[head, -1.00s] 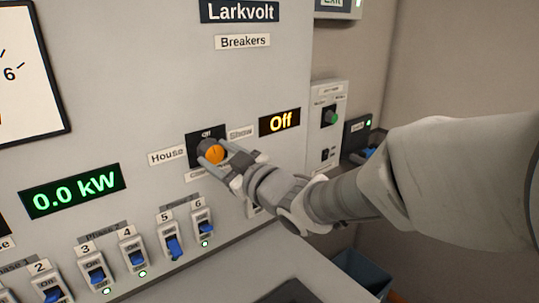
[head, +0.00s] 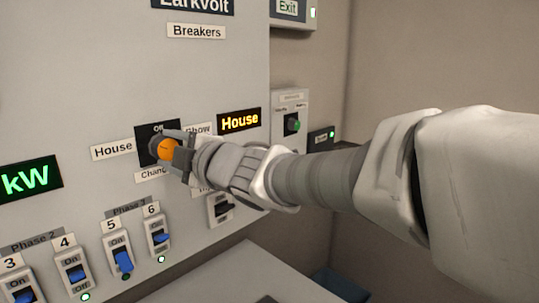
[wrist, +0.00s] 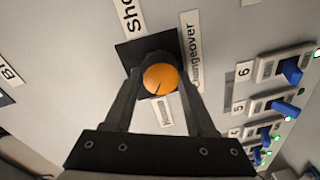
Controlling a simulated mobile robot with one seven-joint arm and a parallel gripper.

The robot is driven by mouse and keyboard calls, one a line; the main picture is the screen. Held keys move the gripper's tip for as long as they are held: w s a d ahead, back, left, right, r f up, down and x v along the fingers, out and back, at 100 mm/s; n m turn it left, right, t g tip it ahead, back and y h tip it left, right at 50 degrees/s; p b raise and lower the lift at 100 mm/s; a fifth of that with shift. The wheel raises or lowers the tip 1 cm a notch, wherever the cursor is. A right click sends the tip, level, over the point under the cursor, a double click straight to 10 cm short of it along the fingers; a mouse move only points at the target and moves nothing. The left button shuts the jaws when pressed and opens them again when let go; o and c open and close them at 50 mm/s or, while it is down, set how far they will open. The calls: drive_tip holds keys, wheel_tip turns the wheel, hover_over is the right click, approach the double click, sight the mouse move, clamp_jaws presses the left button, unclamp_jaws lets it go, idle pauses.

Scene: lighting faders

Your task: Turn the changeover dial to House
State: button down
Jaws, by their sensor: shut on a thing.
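The changeover dial (head: 167,149) is a round orange-faced knob on a black plate (head: 150,132) on the grey breaker panel. It also shows in the wrist view (wrist: 161,78), with a dark pointer line on its face. My gripper (head: 170,150) is shut on the dial, one finger on each side, as the wrist view (wrist: 162,88) shows.
Several blue-levered breaker switches (head: 123,261) line the panel below the dial. A grey ledge (head: 230,275) juts out below the panel.

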drive_tip(key=shift+n+b, duration=0.3)
drive_tip(key=shift+n, duration=0.2)
drive_tip(key=shift+c, duration=1.1)
unclamp_jaws()
drive_tip(key=shift+d, duration=0.1)
drive_tip(key=p+v, duration=0.3)
drive_tip(key=v, duration=1.4)
drive_tip(key=shift+s, duration=0.2)
drive_tip(key=shift+r, duration=0.1)
